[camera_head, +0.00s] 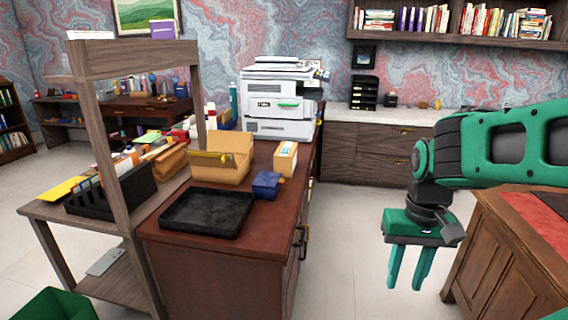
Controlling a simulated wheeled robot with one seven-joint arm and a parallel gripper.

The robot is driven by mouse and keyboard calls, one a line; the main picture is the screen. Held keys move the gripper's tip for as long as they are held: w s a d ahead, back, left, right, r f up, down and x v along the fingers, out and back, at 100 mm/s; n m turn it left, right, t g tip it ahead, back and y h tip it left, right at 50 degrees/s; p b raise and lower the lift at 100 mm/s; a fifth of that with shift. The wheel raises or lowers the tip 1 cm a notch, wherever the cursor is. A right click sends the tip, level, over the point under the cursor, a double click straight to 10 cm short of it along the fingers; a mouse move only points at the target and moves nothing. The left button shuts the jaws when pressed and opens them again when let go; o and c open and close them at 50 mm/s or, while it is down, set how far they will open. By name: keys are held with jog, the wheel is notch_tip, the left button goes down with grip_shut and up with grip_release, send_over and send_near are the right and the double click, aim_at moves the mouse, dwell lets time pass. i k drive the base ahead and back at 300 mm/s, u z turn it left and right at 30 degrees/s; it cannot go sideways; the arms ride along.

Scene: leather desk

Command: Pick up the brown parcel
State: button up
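An open tan-brown cardboard box (214,172) with its flaps up stands on the wooden cabinet top at its back left. A smaller closed tan box (286,160) with a white label stands to its right, near the cabinet's right side. I cannot tell for certain which of these is the brown parcel. My gripper (409,275) hangs at the right over the open floor, fingers pointing down. The green fingers are apart with nothing between them. It is well to the right of both boxes, touching neither.
A dark blue item (266,185) and a black tray (206,213) share the cabinet top (262,222). A printer (279,98) stands behind. A wooden shelf post (108,150) rises at left. A wooden desk (508,262) stands at right. Floor between is clear.

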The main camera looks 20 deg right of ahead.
aim_at(285, 163)
jog(key=i, duration=1)
